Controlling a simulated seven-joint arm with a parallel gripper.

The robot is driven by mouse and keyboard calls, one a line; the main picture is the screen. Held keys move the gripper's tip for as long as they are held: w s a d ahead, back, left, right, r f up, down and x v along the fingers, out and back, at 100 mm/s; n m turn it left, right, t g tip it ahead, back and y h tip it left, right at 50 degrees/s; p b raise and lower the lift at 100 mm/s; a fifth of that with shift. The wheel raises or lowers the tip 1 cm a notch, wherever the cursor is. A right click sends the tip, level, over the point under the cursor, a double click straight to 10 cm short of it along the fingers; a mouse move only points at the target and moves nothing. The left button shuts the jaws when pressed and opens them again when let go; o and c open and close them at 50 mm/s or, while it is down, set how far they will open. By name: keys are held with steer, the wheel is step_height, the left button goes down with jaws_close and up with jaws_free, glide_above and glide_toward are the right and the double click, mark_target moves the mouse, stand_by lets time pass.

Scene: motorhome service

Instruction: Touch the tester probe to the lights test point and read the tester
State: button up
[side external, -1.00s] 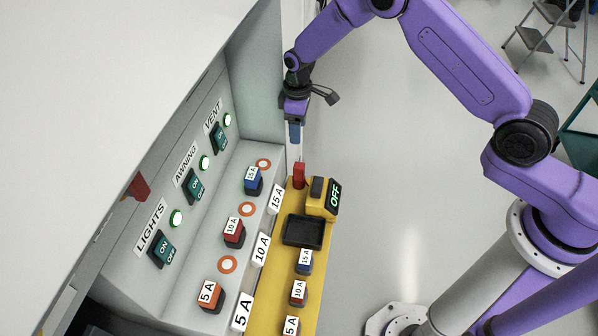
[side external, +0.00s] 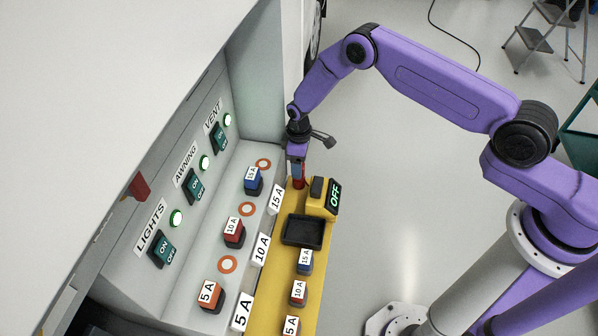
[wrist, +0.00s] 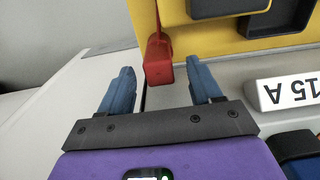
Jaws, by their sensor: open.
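The red tester probe (side external: 299,183) stands at the far end of the yellow tray, beside the tester (side external: 318,190), whose display reads OFF. My gripper (side external: 297,170) is right above the probe in the side view and partly covers it. In the wrist view my gripper (wrist: 161,82) is open, and the red probe (wrist: 158,62) shows between and just beyond the blue fingertips, not clasped. An orange-ringed test point (side external: 227,264) lies nearest the LIGHTS switch (side external: 161,249). Its green lamp (side external: 176,218) is lit.
Two more ringed points lie near the AWNING (side external: 247,209) and VENT (side external: 263,164) rows. Fuses stand on the panel ledge, such as the red 10 A (side external: 234,234). The yellow tray (side external: 276,281) holds a black bin and spare fuses. The cabinet wall (side external: 250,75) rises close to my gripper.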

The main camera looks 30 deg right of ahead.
steer(key=shift+f, duration=1.05)
steer(key=c, duration=1)
steer(key=shift+c, duration=0.2)
step_height(320, 180, up, 10)
steer(key=shift+r, duration=0.1)
